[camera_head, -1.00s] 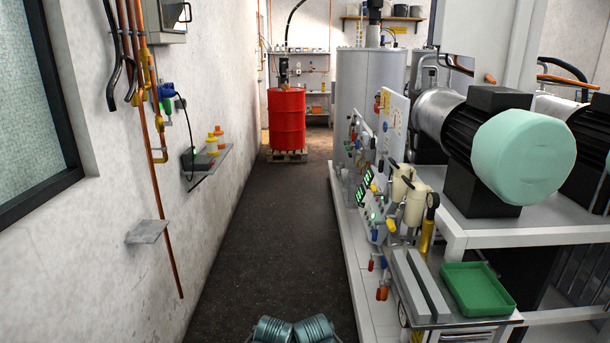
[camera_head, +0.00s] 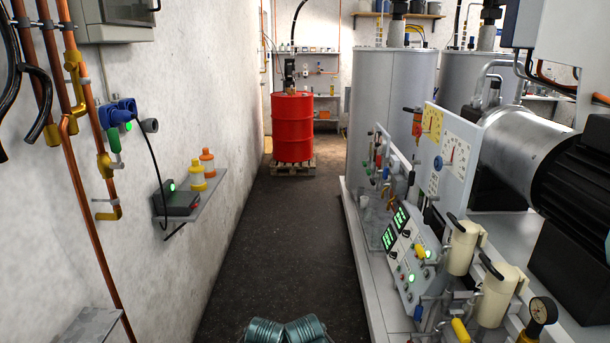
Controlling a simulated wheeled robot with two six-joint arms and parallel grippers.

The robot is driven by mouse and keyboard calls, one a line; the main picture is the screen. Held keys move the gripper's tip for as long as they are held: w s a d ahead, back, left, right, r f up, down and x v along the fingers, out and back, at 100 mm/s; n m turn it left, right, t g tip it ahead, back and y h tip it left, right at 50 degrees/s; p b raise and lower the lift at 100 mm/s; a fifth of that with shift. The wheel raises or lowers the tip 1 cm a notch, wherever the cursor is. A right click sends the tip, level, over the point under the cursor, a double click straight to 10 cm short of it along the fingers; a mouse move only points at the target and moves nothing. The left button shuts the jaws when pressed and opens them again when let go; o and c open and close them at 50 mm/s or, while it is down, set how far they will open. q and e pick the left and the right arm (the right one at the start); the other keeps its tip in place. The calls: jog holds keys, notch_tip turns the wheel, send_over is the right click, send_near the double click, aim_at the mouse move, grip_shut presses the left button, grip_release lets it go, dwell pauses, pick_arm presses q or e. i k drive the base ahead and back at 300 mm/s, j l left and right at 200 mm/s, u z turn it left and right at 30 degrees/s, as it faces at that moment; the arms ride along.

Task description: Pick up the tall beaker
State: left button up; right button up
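I cannot make out a tall beaker for certain in the head view. Small clear vessels, too small to identify, stand low beside the panel on the right-hand skid, and small items line the far back shelf (camera_head: 312,52). Neither of my grippers is in view. Only teal ribbed parts that move with me show at the bottom edge, and they touch nothing visible.
A dark floor aisle (camera_head: 275,225) runs clear ahead to a red drum (camera_head: 292,127) on a wooden pallet (camera_head: 292,168). A wall shelf (camera_head: 208,190) with yellow and orange bottles juts from the left. The white skid (camera_head: 360,265) with control panel (camera_head: 412,250) and tanks lines the right.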

aim_at(377, 231)
jog(key=i+j+z, duration=0.1)
jog(key=i+z, duration=0.25)
jog(key=i+j+z, duration=0.35)
jog(key=i, duration=0.25)
jog(key=i+j+z, duration=0.3)
jog(key=i, duration=0.15)
jog(key=i+j+z, duration=0.65)
jog(key=j+z, duration=0.2)
jog(key=i+j+z, duration=0.15)
jog(key=j+z, duration=0.15)
jog(key=i+j+z, duration=0.1)
jog(key=j+z, duration=0.15)
jog(key=j, duration=0.15)
